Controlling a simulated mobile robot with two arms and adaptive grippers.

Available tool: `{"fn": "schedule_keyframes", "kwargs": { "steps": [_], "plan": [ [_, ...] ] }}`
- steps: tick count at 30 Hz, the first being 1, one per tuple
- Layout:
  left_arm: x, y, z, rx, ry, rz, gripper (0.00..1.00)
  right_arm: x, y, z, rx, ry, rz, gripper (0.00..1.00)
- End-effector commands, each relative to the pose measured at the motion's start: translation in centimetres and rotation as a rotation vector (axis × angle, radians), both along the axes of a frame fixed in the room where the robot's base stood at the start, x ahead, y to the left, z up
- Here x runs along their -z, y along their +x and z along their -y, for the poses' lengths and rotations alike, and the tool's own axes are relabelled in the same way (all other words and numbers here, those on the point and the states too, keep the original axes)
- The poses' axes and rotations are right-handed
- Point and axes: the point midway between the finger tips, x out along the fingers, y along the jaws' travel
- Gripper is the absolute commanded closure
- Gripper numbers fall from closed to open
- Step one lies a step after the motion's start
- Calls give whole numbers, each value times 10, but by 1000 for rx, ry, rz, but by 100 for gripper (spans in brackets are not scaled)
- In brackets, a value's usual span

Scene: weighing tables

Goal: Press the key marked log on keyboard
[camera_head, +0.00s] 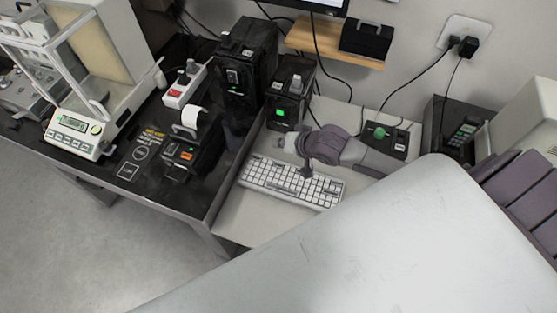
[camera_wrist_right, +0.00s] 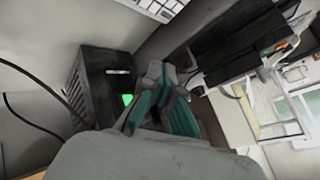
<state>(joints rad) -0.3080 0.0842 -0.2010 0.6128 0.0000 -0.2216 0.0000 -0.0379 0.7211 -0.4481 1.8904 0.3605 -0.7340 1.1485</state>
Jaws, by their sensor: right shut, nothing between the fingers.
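The white keyboard (camera_head: 270,181) lies on the light table in the head view. A corner of it shows at the top edge of the wrist view (camera_wrist_right: 155,8). My right gripper (camera_head: 285,142) is above the table, just behind the keyboard, pointing left. A dark part of my right wrist covers some upper keys. In the wrist view its teal-padded fingers (camera_wrist_right: 163,72) are shut and empty. No contact with a key can be made out. The key labels are too small to read, so I cannot tell which key is log. My left gripper is not in view.
A black box with a green light (camera_head: 281,113) stands behind the keyboard, close to the right gripper. A small printer (camera_head: 190,157) and a balance (camera_head: 82,133) are on the dark table at left. A box with a green knob (camera_head: 380,132) is behind my arm.

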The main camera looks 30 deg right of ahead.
Motion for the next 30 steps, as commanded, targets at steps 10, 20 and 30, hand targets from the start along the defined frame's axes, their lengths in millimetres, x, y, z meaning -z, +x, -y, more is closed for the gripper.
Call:
{"fn": "schedule_keyframes", "kwargs": {
  "steps": [10, 20, 30],
  "plan": [
    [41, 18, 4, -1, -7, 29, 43, 38, 0, 0, -1, 0, 1, 100],
    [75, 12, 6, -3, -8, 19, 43, 77, 0, 0, 1, 0, -2, 100],
    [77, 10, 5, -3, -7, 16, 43, 85, 0, 0, -1, -1, 0, 100]
  ]
}}
